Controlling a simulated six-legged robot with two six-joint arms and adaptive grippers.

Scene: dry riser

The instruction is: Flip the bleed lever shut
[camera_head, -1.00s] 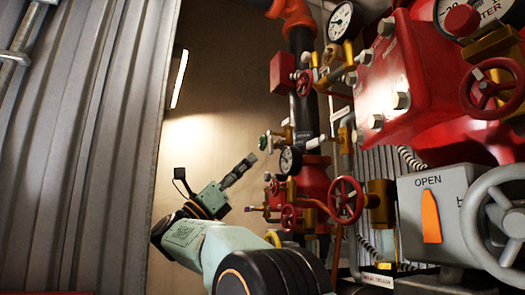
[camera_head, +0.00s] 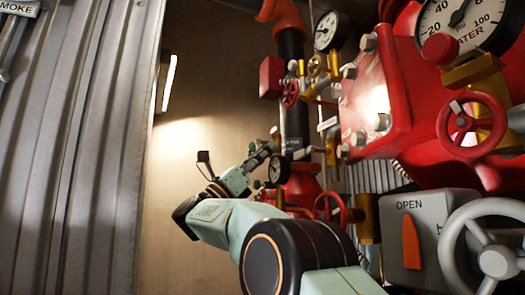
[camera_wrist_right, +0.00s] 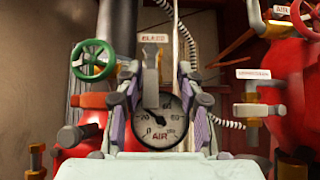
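The bleed lever (camera_wrist_right: 151,78) is a small pale, yellowish bar standing roughly upright under a white BLEED label (camera_wrist_right: 153,38) in the right wrist view. My right gripper (camera_wrist_right: 157,72) is open, with its two fingers apart on either side of the lever. I cannot tell whether either finger touches it. In the head view my right gripper (camera_head: 264,154) is beside the small dark gauge on the red piping, and the lever cannot be made out there. My left gripper is not in view.
The AIR gauge (camera_wrist_right: 160,125) shows between my fingers, with a green handwheel (camera_wrist_right: 93,60) to their left. Red handwheels (camera_head: 332,208), a large red valve body (camera_head: 375,110) and a grey OPEN box (camera_head: 410,225) crowd the right. A corrugated wall (camera_head: 70,150) stands left.

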